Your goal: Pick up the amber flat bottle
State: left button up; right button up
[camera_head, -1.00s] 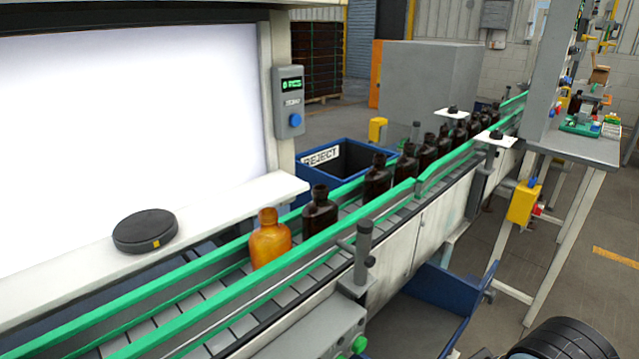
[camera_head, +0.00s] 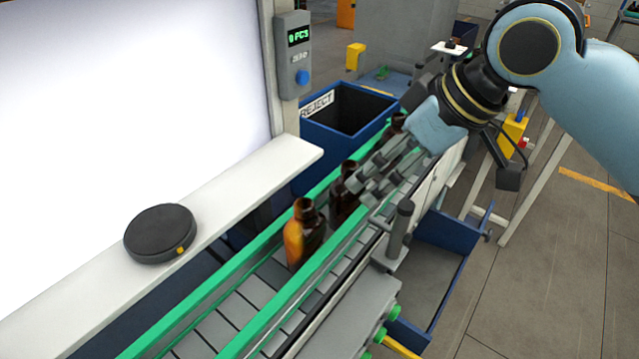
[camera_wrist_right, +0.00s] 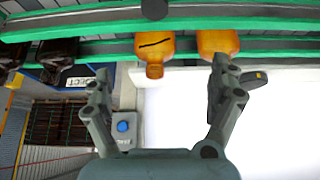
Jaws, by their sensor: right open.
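An amber flat bottle (camera_head: 294,241) stands upright on the conveyor, its left part glowing orange and its right part dark. A darker bottle (camera_head: 340,203) stands just behind it. My right gripper (camera_head: 362,192) is open above the belt, beside the darker bottle, fingers pointing down-left. In the right wrist view, which looks upside down, an amber bottle with a dark line across it (camera_wrist_right: 156,48) lies between the open fingers (camera_wrist_right: 160,85). Another amber bottle (camera_wrist_right: 215,42) is partly behind the right-hand finger. I see no contact. My left gripper is out of view.
Green rails (camera_head: 243,247) edge the conveyor. A black disc (camera_head: 160,233) sits on the white ledge by the bright panel. A blue reject bin (camera_head: 345,140) stands behind the belt, and a post (camera_head: 400,228) at its near side. More dark bottles (camera_wrist_right: 57,52) are close by on the belt.

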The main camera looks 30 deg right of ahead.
aim_at(348, 190)
jog(key=x, duration=0.4)
jog(key=shift+w+a+f, duration=0.1)
jog(key=shift+w+a, duration=0.1)
jog(key=shift+w, duration=0.25)
jog(key=shift+w+f, duration=0.1)
jog(key=shift+f, duration=0.2)
jog(key=x, duration=0.1)
jog(key=p+x, duration=0.1)
jog(key=x, duration=0.3)
jog(key=shift+w+d+p, duration=0.2)
jog(key=shift+w+p, duration=0.1)
jog(key=shift+w, duration=0.15)
jog(key=shift+w+f, duration=0.1)
jog(key=shift+f, duration=0.1)
jog(key=c, duration=0.4)
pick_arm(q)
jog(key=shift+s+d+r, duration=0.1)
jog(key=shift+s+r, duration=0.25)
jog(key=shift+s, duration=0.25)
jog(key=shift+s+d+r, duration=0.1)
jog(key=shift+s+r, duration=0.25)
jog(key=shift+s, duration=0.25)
pick_arm(e)
jog(key=c, duration=1)
jog(key=shift+o, duration=0.2)
